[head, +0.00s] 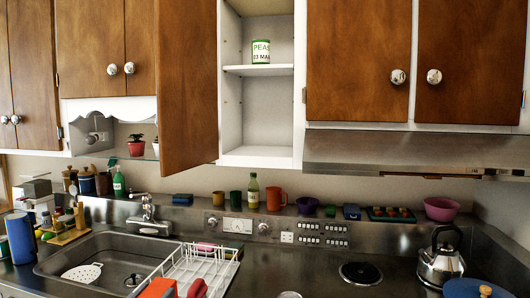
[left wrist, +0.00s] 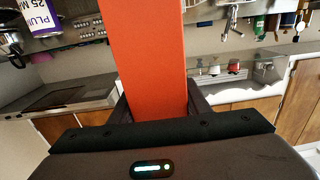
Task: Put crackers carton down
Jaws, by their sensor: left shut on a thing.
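The crackers carton, a plain orange-red box (left wrist: 148,50), stands tall in the middle of the left wrist view. My left gripper (left wrist: 159,103) is shut on it, with a dark finger on each side. Its lower end is hidden behind the gripper body. In the head view an orange-red box (head: 157,289), which looks like the same carton, shows at the bottom edge in front of the dish rack. The gripper itself is hardly visible there. My right gripper is not in view.
A white dish rack (head: 205,268) stands beside the sink (head: 101,257). A kettle (head: 440,262) stands near a coil burner (head: 360,273). An open cabinet holds a peas can (head: 261,52); its lower shelf is clear. A purple-labelled can (left wrist: 42,16) shows in the left wrist view.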

